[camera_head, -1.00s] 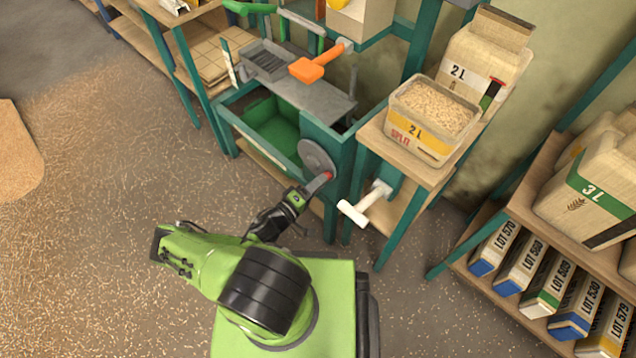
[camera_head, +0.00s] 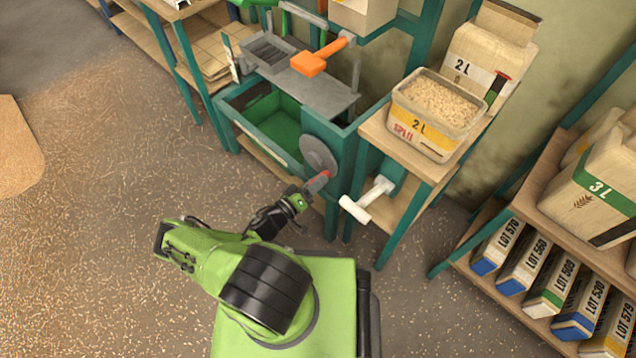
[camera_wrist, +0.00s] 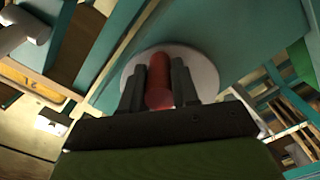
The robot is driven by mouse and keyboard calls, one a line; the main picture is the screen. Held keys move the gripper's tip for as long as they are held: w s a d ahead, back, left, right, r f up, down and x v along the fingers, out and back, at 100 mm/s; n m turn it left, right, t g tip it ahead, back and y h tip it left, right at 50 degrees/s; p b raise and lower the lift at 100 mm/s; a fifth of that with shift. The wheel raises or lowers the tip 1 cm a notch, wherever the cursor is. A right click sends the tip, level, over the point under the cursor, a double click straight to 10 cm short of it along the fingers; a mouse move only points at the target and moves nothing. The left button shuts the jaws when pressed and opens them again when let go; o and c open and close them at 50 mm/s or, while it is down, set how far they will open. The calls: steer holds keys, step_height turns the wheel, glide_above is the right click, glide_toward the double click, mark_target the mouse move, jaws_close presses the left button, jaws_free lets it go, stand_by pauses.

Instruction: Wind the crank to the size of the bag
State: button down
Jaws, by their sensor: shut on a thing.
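The crank is a grey disc (camera_head: 319,154) with a red handle on the side of the green-framed machine. My gripper (camera_head: 310,188) reaches it from the lower left and is shut on the red handle (camera_wrist: 159,82), which shows between both fingers in the wrist view. The grey disc (camera_wrist: 206,72) stands behind the handle there. A bag marked 2 L (camera_head: 487,64) stands at the back of the wooden stand. An open 2 L tub marked SPLIT (camera_head: 403,121), full of grain, is in front of it.
An orange lever (camera_head: 309,64) lies above the grey metal plate. A white T-handle (camera_head: 357,210) sticks out right of the crank. A shelf at the right holds a 3 L bag (camera_head: 584,196) and several LOT boxes. Open floor lies at the left.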

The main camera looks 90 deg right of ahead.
steer(key=shift+w+d+f+m, duration=0.1)
steer(key=shift+w+d+m, duration=0.5)
steer(key=shift+w, duration=0.15)
steer(key=m, duration=0.1)
steer(key=w+f+m+b, duration=0.1)
steer(key=m, duration=0.1)
steer(key=shift+d, duration=0.4)
steer(key=c, duration=0.7)
jaws_free()
steer(key=shift+s, duration=0.1)
steer(key=shift+s+a, duration=0.1)
steer(key=shift+a, duration=0.05)
glide_toward(320, 170)
steer(key=shift+w+a+p, duration=0.1)
steer(key=shift+w+a, duration=0.25)
steer(key=shift+a, duration=0.4)
steer(key=shift+w+a+p, duration=0.15)
steer(key=shift+w+a, duration=0.25)
steer(key=shift+a, duration=0.35)
steer(key=shift+w+a+p, duration=0.1)
steer(key=shift+w+a, duration=0.25)
steer(key=shift+a, duration=0.45)
